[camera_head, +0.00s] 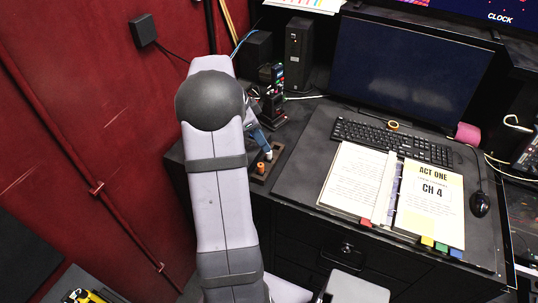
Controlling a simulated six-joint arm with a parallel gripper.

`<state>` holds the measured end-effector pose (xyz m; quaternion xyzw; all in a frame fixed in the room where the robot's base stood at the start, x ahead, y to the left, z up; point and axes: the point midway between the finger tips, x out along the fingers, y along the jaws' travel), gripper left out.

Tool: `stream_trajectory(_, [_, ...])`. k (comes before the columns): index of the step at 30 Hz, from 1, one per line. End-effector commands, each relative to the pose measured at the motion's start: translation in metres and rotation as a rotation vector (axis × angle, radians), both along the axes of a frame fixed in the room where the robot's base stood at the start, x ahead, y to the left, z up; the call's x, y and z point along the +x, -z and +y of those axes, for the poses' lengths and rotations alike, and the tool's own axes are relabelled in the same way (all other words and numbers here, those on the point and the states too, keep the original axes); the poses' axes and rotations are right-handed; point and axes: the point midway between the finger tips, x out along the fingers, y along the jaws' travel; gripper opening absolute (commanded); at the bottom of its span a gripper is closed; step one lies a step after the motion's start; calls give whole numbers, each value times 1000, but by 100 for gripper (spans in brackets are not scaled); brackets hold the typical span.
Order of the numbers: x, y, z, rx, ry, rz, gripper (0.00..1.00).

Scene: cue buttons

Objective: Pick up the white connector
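A small dark brown tray (257,178) lies at the left edge of the black desk, beside my arm. An orange connector (261,168) stands upright on it. A small white piece (268,156), which looks like the white connector, shows just behind the orange one. My gripper (265,148) points down over the tray, its tip at or right above the white piece. My arm hides most of the gripper. I cannot tell whether its fingers are open, or whether they touch the white piece.
A dark device with small lit buttons (271,90) stands close behind my gripper. An open binder (348,180), a keyboard (390,138), a monitor (410,65) and a mouse (480,204) fill the desk to the right. The red wall (80,120) is close on the left.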

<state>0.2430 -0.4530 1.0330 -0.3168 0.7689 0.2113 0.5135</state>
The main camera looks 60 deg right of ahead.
Motion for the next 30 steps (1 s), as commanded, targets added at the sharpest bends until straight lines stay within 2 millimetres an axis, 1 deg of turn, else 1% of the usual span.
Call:
stream_trajectory(4, [-2, 4, -1, 2, 0, 2, 38])
stream_trajectory(10, [-6, 18, -5, 2, -1, 0, 38])
stream_trajectory(17, [-7, 23, -6, 3, -2, 1, 38])
stream_trajectory(20, [-11, 30, -7, 5, -3, 3, 38])
stream_trajectory(27, [-18, 57, -14, 4, -2, 1, 38])
stream_trajectory(30, [-20, 64, -16, 3, -3, 2, 38])
